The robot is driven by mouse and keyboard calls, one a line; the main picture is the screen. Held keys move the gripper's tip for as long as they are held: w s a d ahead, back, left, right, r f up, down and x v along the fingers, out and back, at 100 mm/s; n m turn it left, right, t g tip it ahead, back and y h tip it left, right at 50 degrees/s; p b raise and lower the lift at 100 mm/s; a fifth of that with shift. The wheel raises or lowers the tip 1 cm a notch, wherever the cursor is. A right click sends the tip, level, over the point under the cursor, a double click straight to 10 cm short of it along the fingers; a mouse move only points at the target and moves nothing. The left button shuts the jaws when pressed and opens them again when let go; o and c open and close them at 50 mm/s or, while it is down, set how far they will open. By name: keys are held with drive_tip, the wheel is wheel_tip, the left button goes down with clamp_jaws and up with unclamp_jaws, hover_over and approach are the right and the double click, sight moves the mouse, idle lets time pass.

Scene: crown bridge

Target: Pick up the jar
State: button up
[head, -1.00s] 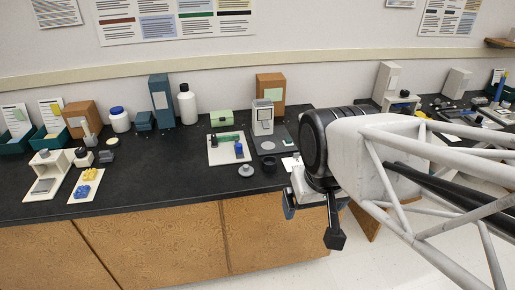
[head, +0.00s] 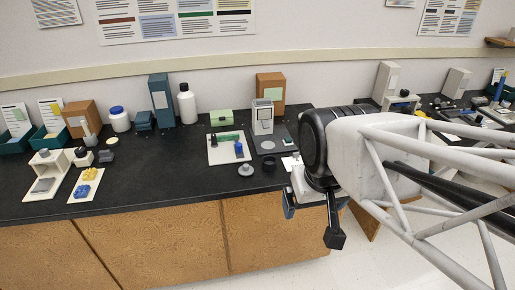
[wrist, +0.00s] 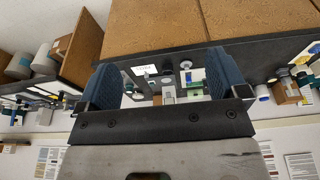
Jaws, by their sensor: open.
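The picture has more than one jar-like thing. A white jar with a blue lid (head: 119,121) stands upright at the back left of the black bench; it also shows upside down at the right of the wrist view (wrist: 262,91). A smaller pale jar with a dark lid (head: 85,158) stands beside the small white stand at the left. My gripper (head: 312,222) hangs off the bench's front edge, far right of both. Its blue-padded fingers stand wide apart in the wrist view (wrist: 166,80), with nothing held between them.
A white bottle (head: 187,105) and a tall blue-grey box (head: 161,100) stand right of the blue-lidded jar. A brown box (head: 79,118) stands to its left. A grey scale-like device (head: 262,117) stands nearer my arm. The bench's middle left (head: 150,170) is clear.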

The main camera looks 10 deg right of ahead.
idle(0.5)
drive_tip(key=w+d+f+n+t+h, duration=0.1)
drive_tip(key=w+d+f+n+h, duration=0.15)
drive_tip(key=w+n, duration=0.4)
drive_tip(key=w+d+f+n+t+h, duration=0.1)
drive_tip(key=w+d+f+n+h, duration=0.2)
drive_tip(key=w, duration=0.7)
drive_tip(key=w+d+f+n+t+h, duration=0.1)
drive_tip(key=w+d+f+n+h, duration=0.2)
drive_tip(key=w, duration=0.6)
drive_tip(key=w+a+f+n+t+y, duration=0.1)
drive_tip(key=w+a+f+n+t, duration=0.1)
drive_tip(key=w+f+n, duration=0.3)
drive_tip(key=w+a+f+n+t, duration=0.2)
drive_tip(key=w+f+n, duration=0.4)
drive_tip(key=f, duration=0.1)
drive_tip(key=w+a+f+n+t+y, duration=0.1)
drive_tip(key=w+a+f+n+t, duration=0.1)
drive_tip(key=w+f+n, duration=0.3)
drive_tip(key=shift+w+a+f+n+y, duration=0.2)
drive_tip(key=shift+f+n, duration=0.1)
drive_tip(key=shift+n, duration=0.15)
drive_tip(key=shift+w+a+f+n+y, duration=0.1)
drive_tip(key=shift+f+n+y, duration=0.05)
drive_tip(key=shift+f+n, duration=0.2)
drive_tip(key=shift+w+a+f+n+t, duration=0.15)
drive_tip(key=shift+a+f+n+t, duration=0.05)
drive_tip(key=shift+f+n+t, duration=0.25)
drive_tip(key=shift+w+f, duration=0.1)
drive_tip(key=shift+x, duration=1.2)
